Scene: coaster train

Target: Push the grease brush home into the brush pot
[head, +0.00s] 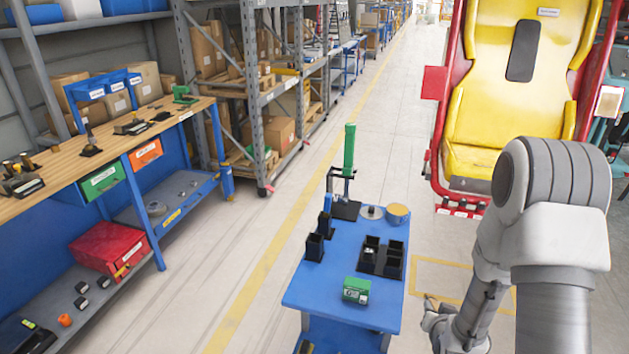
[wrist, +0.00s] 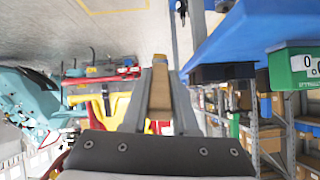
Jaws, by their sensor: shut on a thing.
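My gripper (head: 430,308) is low at the right side of the blue cart, apart from it. In the wrist view its fingers (wrist: 161,68) are shut on a tan, wooden-looking piece, which I take for the grease brush (wrist: 160,94). Only a small tan bit of the brush (head: 431,297) shows in the head view; its bristles cannot be made out. An open square black pot (head: 314,248) stands at the cart's left edge and looks like the brush pot. The brush is well apart from it, across the cart.
The blue cart top (head: 325,284) also bears a green box with a display (head: 356,290), a black compartment tray (head: 381,259), a blue-handled tool in a black holder (head: 326,222), a tall green-handled device (head: 349,150) and round tins (head: 397,212). A yellow seat (head: 480,130) stands behind right.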

